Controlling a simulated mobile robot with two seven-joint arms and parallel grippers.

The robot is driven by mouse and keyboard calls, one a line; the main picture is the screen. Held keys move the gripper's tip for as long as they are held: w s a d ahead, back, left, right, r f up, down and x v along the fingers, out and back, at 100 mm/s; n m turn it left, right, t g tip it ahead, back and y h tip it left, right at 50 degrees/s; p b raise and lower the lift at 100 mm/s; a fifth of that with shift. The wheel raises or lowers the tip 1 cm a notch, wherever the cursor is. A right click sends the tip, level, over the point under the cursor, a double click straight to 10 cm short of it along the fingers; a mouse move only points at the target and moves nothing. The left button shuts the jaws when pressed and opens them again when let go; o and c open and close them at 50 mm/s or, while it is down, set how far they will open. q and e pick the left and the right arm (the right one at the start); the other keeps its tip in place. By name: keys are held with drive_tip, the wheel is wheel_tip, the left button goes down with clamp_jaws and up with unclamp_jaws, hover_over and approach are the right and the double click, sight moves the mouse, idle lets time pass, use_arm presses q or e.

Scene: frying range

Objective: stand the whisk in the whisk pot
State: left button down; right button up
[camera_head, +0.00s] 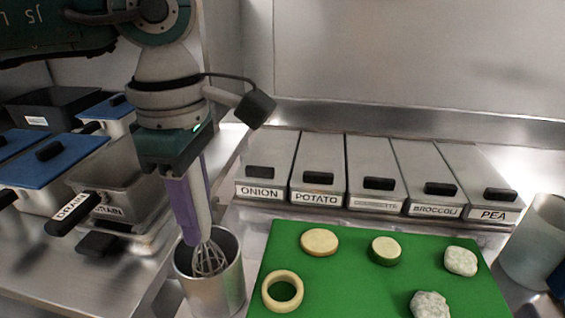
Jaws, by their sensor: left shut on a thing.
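The whisk (209,260) hangs head down from my left gripper (198,236). The gripper's fingers point down and are shut on the whisk's handle, which they mostly hide. The whisk's wire head is at the mouth of the whisk pot (226,290), a round metal pot standing upright on the counter. The lower wires show against the pot's inner wall, so the head seems partly inside the rim. I cannot see whether it touches the bottom. My right gripper is not in view.
A green board (335,258) with several food slices and pieces lies right of the pot. Labelled lidded bins (378,165) line the back. A metal fryer basket (112,175) and blue-lidded fryers (50,165) stand at left. A pale container (535,240) is at far right.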

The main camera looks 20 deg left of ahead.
use_arm(q)
drive_tip(key=c, duration=0.5)
unclamp_jaws()
